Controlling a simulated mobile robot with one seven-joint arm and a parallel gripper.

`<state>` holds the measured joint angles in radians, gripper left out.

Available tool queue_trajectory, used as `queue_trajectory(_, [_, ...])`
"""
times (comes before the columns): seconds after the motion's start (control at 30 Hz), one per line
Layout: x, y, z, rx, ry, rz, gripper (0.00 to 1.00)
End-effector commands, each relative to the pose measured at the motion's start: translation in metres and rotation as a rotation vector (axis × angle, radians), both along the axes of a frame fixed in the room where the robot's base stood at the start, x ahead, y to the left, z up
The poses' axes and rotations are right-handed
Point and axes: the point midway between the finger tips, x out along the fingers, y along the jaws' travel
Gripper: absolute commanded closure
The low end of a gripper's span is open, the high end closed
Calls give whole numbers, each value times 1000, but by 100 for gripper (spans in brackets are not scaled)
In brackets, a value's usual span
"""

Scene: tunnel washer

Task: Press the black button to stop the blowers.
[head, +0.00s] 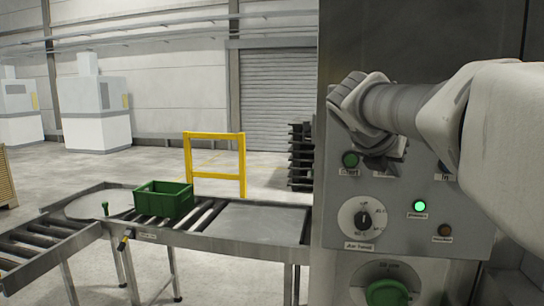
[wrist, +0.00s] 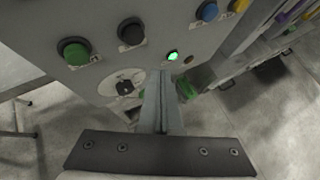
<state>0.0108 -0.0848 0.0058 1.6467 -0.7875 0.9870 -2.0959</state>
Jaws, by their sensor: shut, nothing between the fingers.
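The black button (wrist: 131,31) sits on the grey control panel (head: 470,215), between a green button (wrist: 75,50) and a blue button (wrist: 207,11) in the wrist view. My gripper (wrist: 158,76) is shut and empty. In the wrist view its fingertips appear below and right of the black button, apart from it. In the head view my gripper (head: 390,168) is in front of the panel, right of the green button (head: 350,159), and the black button is hidden behind it. A small green lamp (head: 420,206) is lit.
Below the buttons are a rotary dial (head: 363,220), a dark brown lamp (head: 445,230) and a large green knob (head: 387,293). A roller conveyor (head: 240,240) with a green crate (head: 163,208) stands to the left. A yellow rail (head: 215,136) is behind it.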

Motion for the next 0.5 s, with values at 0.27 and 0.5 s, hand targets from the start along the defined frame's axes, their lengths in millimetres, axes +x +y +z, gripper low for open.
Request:
queue_trajectory(0.27, [30,-8,3,-1,1,1,100])
queue_trajectory(0.5, [37,-11,1,0,-1,-1,100])
